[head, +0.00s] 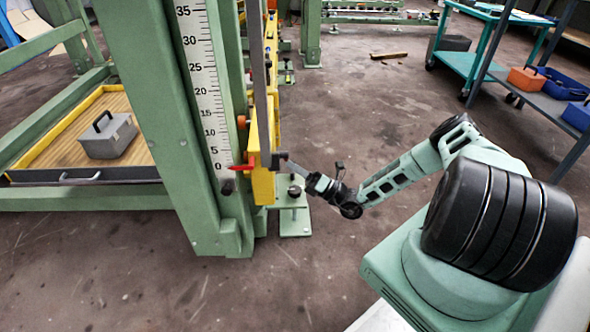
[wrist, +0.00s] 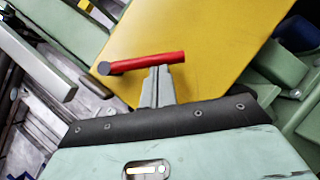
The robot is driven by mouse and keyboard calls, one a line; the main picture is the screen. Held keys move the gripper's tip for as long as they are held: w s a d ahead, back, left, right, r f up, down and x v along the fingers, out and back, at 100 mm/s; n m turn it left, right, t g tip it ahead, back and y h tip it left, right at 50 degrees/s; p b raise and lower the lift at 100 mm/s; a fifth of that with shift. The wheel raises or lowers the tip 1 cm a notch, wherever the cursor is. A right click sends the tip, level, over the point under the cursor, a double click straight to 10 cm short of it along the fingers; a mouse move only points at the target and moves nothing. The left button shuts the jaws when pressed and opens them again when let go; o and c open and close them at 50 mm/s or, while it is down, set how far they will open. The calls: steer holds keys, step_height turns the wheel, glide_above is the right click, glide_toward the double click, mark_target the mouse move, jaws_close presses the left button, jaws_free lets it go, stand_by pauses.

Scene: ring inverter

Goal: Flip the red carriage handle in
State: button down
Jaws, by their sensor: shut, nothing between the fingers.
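The red handle (wrist: 145,63) is a short bar with a dark round end at its left, lying across the face of the yellow carriage (wrist: 190,45) in the wrist view. My gripper (wrist: 158,72) is shut and empty, its fingertips right at the bar's lower edge near the middle; I cannot tell whether they touch it. In the head view my gripper (head: 284,158) reaches from the right to the side of the yellow carriage (head: 262,150). Only a small red bit of the handle (head: 275,160) shows there.
A green upright with a white scale (head: 205,100) stands left of the carriage, with a red pointer (head: 243,166) near zero. A grey weight (head: 108,136) sits in a yellow-edged tray at the left. The floor (head: 350,110) right of the frame is largely clear. Carts stand at the back right.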

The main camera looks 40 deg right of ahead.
steer(key=shift+w, duration=0.1)
steer(key=w+d+r+n+g+y+b, duration=0.2)
steer(key=n+g+y, duration=0.4)
steer(key=n, duration=0.9)
steer(key=shift+w+d+r+n+y+b, duration=0.3)
steer(key=shift+w+r+y+b, duration=0.45)
steer(key=shift+r+y+b, duration=0.6)
steer(key=shift+f, duration=0.15)
steer(key=shift+a, duration=0.1)
